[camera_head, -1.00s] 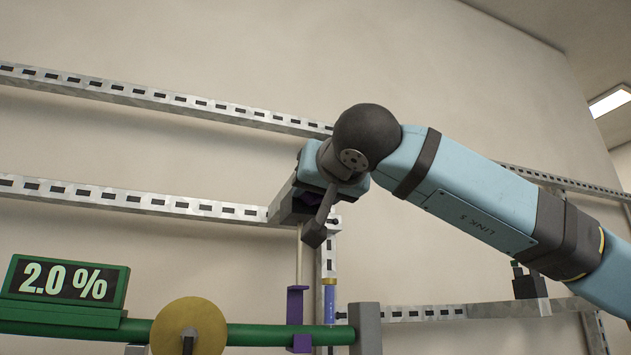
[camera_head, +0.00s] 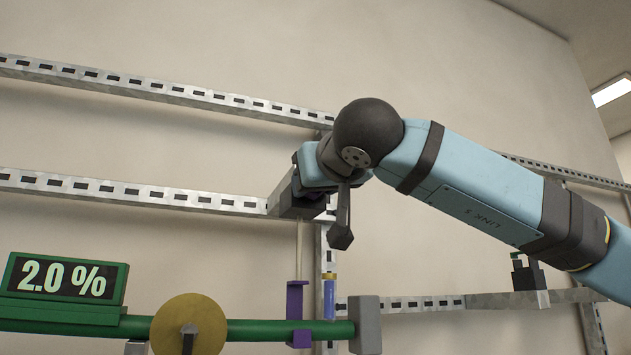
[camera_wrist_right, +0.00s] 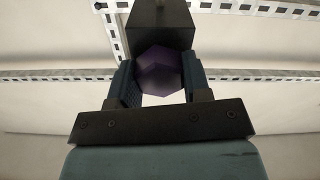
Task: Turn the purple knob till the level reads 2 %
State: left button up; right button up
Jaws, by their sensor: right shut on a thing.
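The purple knob (camera_wrist_right: 159,70) is faceted and sits on the front of a dark box (camera_wrist_right: 158,22) in the right wrist view. My right gripper (camera_wrist_right: 158,82) is shut on the knob, with one finger at each side of it. In the head view my right gripper (camera_head: 312,172) is at the dark box (camera_head: 290,207) on the wall rail, and my wrist hides the knob there. The green-framed level display (camera_head: 62,279) at the lower left reads 2.0 %. My left gripper is not in view.
A green pipe (camera_head: 260,331) runs along the bottom with a yellow disc (camera_head: 189,324), a purple bracket (camera_head: 297,312) and a grey end block (camera_head: 366,324). A blue cylinder (camera_head: 329,298) stands behind it. Slotted metal rails (camera_head: 130,191) cross the wall.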

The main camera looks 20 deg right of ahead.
jog(key=shift+f, duration=0.1)
jog(key=o, duration=0.9)
jog(key=s+b, duration=0.1)
jog(key=s, duration=0.3)
jog(key=s+b, duration=0.2)
jog(key=s, duration=0.3)
jog(key=s+b, duration=0.1)
jog(key=s, duration=0.3)
jog(key=shift+s+d, duration=0.25)
jog(key=shift+s, duration=0.15)
